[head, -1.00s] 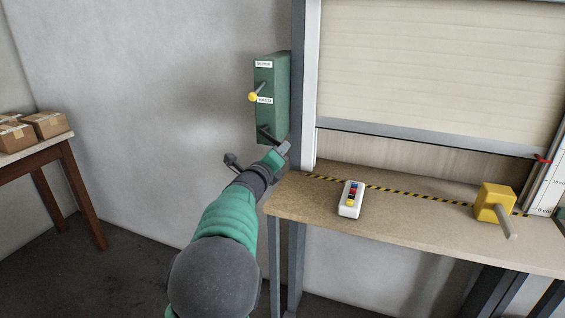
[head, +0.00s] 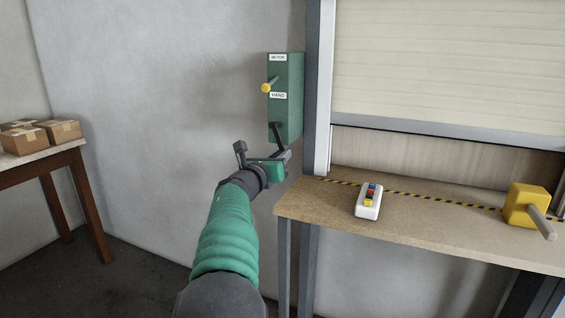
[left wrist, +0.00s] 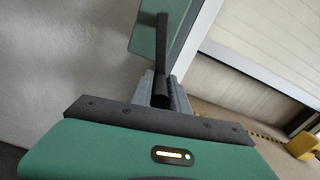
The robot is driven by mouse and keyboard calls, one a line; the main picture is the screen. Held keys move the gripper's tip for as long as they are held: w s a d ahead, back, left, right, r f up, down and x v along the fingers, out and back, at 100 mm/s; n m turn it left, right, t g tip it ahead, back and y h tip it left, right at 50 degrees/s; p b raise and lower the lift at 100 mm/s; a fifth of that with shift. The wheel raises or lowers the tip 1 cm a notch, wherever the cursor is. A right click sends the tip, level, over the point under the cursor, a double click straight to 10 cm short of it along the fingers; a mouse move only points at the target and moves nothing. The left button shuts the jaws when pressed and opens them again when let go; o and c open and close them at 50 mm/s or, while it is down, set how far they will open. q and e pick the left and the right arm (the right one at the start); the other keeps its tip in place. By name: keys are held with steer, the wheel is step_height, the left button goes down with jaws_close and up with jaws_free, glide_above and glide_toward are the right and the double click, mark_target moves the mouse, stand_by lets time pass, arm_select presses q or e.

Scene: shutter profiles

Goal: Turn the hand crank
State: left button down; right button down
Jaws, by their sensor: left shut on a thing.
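A green box (head: 288,90) with MOTOR and HAND labels is on the wall post. Its lever with a yellow knob (head: 266,87) sits just above the HAND label. The dark hand crank (head: 278,135) comes out low on the box and hangs down. My left gripper (head: 280,162) is at the crank's lower end. In the left wrist view, the grey fingers (left wrist: 158,88) are shut around the dark crank handle (left wrist: 161,97), and the crank arm (left wrist: 162,42) runs up toward the box. The fingers partly hide the handle. My right gripper is not in view.
A pale roller shutter (head: 450,65) hangs partly raised above a bench (head: 440,226). On the bench are a white button control (head: 368,205) and a yellow block with a grey rod (head: 527,206). A table with cardboard boxes (head: 24,138) stands left. The floor between is clear.

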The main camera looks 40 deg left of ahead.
arm_select(q)
steer(key=shift+f, duration=0.3)
steer(key=c, duration=1.3)
jaws_free()
steer(key=shift+w, duration=0.1)
steer(key=shift+r, duration=0.1)
steer(key=v, duration=1.7)
steer(key=shift+a, duration=0.15)
